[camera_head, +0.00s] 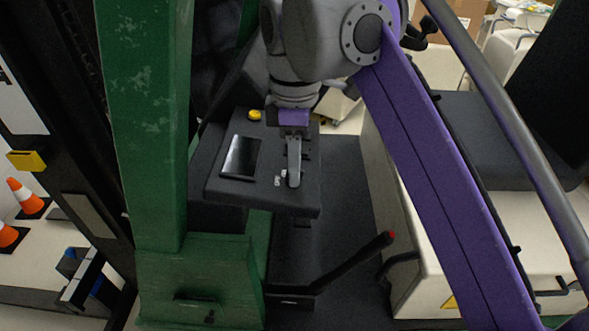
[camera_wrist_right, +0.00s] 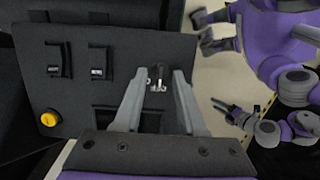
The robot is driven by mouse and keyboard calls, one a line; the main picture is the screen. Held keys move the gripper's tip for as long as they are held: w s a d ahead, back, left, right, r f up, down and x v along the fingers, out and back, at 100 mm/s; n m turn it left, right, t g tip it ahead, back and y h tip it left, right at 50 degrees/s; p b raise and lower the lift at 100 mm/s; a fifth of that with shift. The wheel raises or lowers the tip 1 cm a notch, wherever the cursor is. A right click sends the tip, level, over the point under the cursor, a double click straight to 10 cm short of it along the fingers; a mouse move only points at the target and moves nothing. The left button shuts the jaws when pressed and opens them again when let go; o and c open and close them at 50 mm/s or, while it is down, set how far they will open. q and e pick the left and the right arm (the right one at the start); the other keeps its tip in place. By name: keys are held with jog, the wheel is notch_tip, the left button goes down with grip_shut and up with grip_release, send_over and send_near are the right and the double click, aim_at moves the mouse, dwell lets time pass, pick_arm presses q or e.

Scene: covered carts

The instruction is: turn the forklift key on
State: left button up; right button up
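The dark dashboard (camera_head: 225,192) of the forklift lies below the middle of the head view. My right gripper (camera_head: 294,182) reaches down onto its right part from above. A small silvery piece, seemingly the key (camera_head: 278,180), shows beside the fingers. In the right wrist view, the key (camera_wrist_right: 158,77) is a small metal piece with a dark top between my right gripper's two fingertips (camera_wrist_right: 161,74). The fingers are apart, with a gap around it; I cannot tell whether either touches it. Purple and grey arm parts, seemingly mine, show at the right of the wrist view; the left gripper's state is unclear.
A yellow button (camera_head: 255,115) and a dark screen (camera_head: 241,157) are on the dashboard. A green mast post (camera_head: 148,120) stands close on the left. A black lever (camera_head: 345,263) with a red tip rises below. Orange cones (camera_head: 24,197) stand on the floor at far left.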

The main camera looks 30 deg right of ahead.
jog(key=shift+f, duration=0.45)
jog(key=shift+c, duration=0.3)
grip_shut()
